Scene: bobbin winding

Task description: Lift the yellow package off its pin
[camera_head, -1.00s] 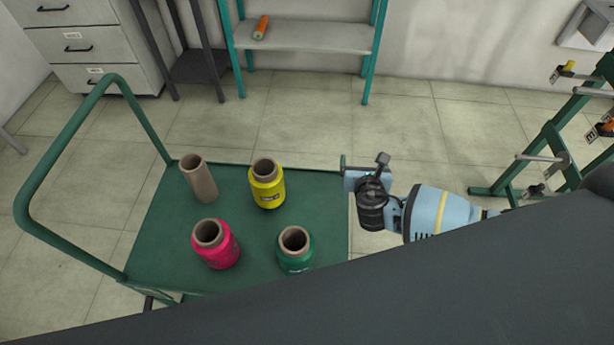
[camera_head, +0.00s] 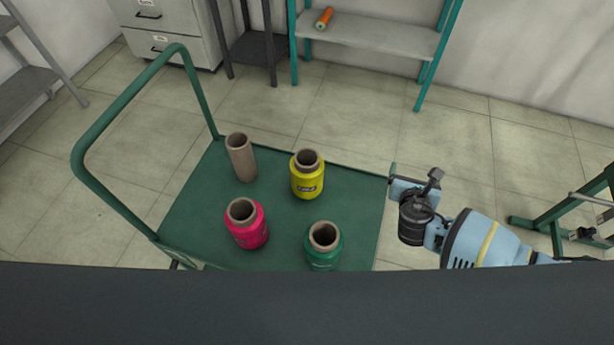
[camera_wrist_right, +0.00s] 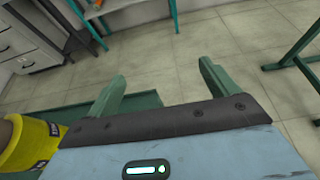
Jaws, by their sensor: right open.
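The yellow package (camera_head: 308,184) is a yarn bobbin on a brown tube. It stands upright on the green cart deck (camera_head: 282,225), near its back edge; no pin is visible under it. It also shows at the left edge of the right wrist view (camera_wrist_right: 34,146), partly cut off. My right gripper (camera_head: 395,172) is at the right edge of the cart, to the right of the yellow package and apart from it. In the wrist view its two green fingers (camera_wrist_right: 160,80) are spread with nothing between them. My left gripper is not in view.
A bare brown tube (camera_head: 241,158), a pink bobbin (camera_head: 247,228) and a green bobbin (camera_head: 323,250) share the deck. The cart's handle (camera_head: 100,180) rises at the left. A teal shelf (camera_head: 370,33) holds an orange bobbin (camera_head: 324,18). A green stand (camera_head: 560,225) is at the right.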

